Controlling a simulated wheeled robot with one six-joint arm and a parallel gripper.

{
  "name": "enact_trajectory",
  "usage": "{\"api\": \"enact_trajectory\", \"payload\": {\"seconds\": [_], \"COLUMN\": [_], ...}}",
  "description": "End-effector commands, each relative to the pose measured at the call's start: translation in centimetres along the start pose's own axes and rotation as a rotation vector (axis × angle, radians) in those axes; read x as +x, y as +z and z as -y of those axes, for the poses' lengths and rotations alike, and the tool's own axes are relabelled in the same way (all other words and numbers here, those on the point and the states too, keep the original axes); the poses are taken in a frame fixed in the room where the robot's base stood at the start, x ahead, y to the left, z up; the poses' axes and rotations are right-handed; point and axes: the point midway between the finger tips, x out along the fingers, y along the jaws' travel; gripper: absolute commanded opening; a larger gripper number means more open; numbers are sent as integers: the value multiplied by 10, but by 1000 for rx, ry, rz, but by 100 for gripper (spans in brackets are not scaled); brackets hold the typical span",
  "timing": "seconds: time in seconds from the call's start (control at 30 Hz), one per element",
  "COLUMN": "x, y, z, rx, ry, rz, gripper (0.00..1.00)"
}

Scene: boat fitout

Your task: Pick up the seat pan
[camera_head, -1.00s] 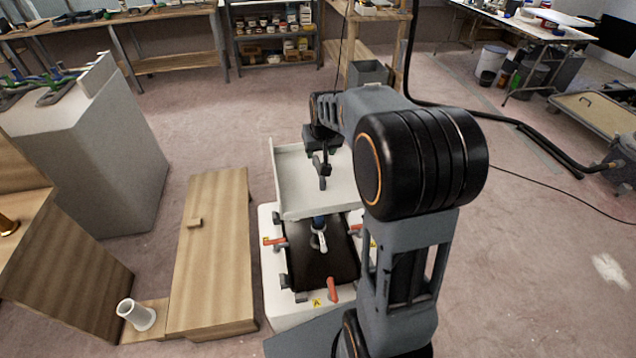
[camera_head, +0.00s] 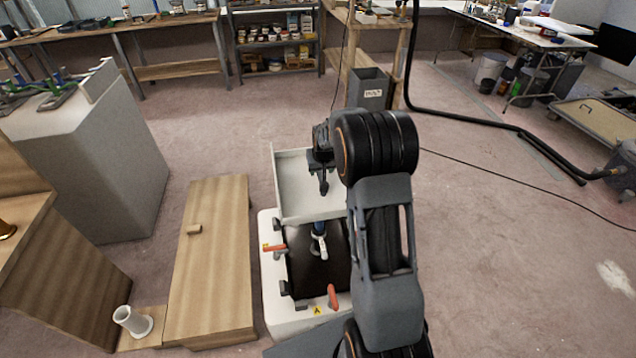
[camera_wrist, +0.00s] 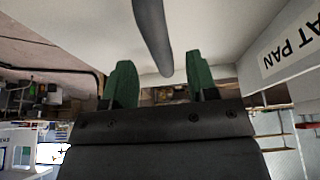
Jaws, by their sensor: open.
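The seat pan (camera_head: 294,180) is a pale, shallow tray-like piece in the head view, just beyond the black deck in front of me. Its white side with the letters "AT PAN" (camera_wrist: 289,48) fills the right of the wrist view. My gripper (camera_head: 324,186) hangs over the pan, pointing down. In the wrist view its green fingertips (camera_wrist: 161,80) are apart. A dark rounded bar (camera_wrist: 152,35) comes down between them, with gaps on both sides; I cannot tell how deep it lies. My arm hides the pan's right side.
A long wooden panel (camera_head: 215,260) and a white pipe fitting (camera_head: 133,320) lie at the left, by a grey block (camera_head: 110,165). A grey bin (camera_head: 367,90) stands behind the pan. A black hose (camera_head: 460,118) runs along the right.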

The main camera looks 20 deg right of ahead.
Motion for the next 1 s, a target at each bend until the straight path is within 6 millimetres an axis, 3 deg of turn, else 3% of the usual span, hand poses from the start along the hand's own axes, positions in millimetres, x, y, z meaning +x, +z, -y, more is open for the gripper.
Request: {"api": "enact_trajectory", "payload": {"seconds": [0.1,0.3,1.0], "x": [19,38,43], "y": [0,-1,0], "z": [2,2,2], "rx": [-1,0,0], "ry": [0,0,0], "rz": [4,2,1], "gripper": [53,53,53]}}
